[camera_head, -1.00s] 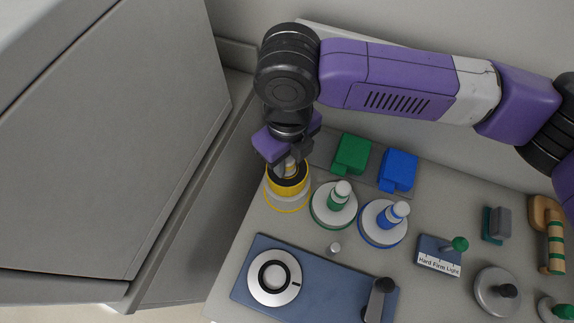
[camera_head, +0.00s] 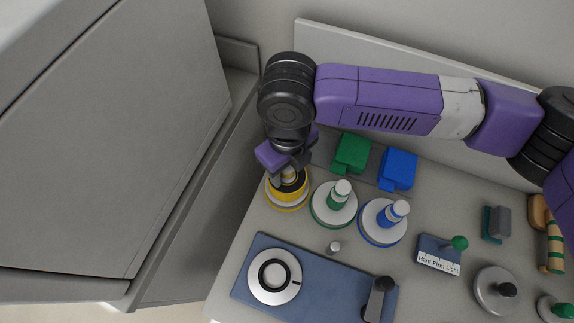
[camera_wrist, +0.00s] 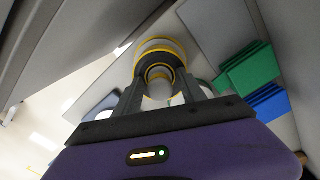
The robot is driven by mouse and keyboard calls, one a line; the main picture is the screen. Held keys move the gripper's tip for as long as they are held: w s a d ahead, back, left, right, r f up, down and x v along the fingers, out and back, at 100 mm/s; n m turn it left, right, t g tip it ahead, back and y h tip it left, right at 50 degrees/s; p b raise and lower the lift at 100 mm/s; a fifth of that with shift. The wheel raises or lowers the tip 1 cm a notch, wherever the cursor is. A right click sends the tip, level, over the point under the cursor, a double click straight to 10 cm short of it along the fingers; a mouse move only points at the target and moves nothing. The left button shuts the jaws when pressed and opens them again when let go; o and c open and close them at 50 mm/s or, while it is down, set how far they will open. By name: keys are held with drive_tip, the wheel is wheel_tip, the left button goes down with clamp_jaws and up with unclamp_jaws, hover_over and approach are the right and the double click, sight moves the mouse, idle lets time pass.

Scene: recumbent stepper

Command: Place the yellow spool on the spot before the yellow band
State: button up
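The yellow spool (camera_head: 291,188), with a yellow and dark body and a pale stem, stands on a round yellow-rimmed base (camera_head: 287,205) at the left end of the row. In the wrist view the spool (camera_wrist: 160,53) lies straight ahead of the fingers. My gripper (camera_head: 288,174) is directly above it, pointing down, with one finger on each side of the stem. The fingers look spread, with slim gaps to the stem. The wrist view shows both fingers (camera_wrist: 160,80) around the stem. No separate yellow band can be made out; my gripper hides the area behind the spool.
A green spool (camera_head: 338,197) and a blue spool (camera_head: 392,213) stand close to the right. Green (camera_head: 351,153) and blue (camera_head: 398,168) blocks are behind them. A blue panel with a white dial (camera_head: 274,276) lies in front. A grey cabinet (camera_head: 110,140) is at left.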

wheel_tip(320, 180, up, 12)
drive_tip(key=shift+r, duration=0.15)
idle(0.4)
drive_tip(key=shift+s, duration=0.1)
idle(0.3)
